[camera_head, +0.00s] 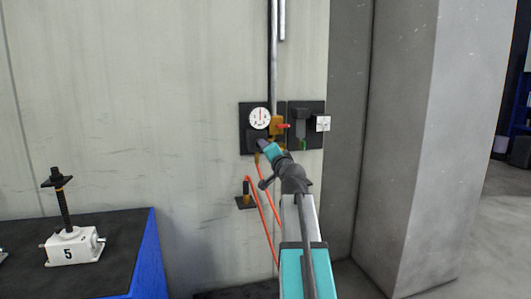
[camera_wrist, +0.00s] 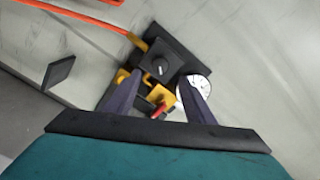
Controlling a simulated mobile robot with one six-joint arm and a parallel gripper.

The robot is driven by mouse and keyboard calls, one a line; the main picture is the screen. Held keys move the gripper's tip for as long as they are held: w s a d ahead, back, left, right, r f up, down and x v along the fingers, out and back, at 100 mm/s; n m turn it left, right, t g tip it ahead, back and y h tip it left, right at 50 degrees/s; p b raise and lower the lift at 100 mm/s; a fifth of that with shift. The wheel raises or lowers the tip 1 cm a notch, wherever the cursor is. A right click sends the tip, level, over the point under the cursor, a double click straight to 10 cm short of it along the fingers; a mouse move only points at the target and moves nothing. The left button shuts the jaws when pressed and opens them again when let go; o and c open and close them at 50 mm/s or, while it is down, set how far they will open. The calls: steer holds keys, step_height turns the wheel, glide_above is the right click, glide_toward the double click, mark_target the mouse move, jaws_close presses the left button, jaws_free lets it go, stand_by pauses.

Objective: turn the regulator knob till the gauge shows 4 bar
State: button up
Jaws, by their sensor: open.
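The round white gauge (camera_head: 260,117) is on a dark panel (camera_head: 246,106) on the wall; its needle seems to point about straight up, but the numbers are too small to read. In the wrist view the gauge (camera_wrist: 200,84) is partly behind the right finger. A black round knob (camera_wrist: 159,66) with a light mark sits on a black block, beyond and between my fingers. My gripper (camera_wrist: 158,78) is open and empty, and no contact with the knob shows. In the head view my gripper (camera_head: 264,146) is just below the gauge and hides the knob.
A red lever (camera_head: 284,126) on a brass part is right of the gauge. Orange hoses (camera_head: 268,207) hang below. A concrete pillar (camera_head: 405,140) stands right; a blue bench (camera_head: 149,262) with a screw jack (camera_head: 72,245) stands left.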

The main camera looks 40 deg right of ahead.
steer(key=shift+b+v, duration=0.3)
steer(key=shift+v, duration=1.85)
steer(key=shift+a, duration=0.1)
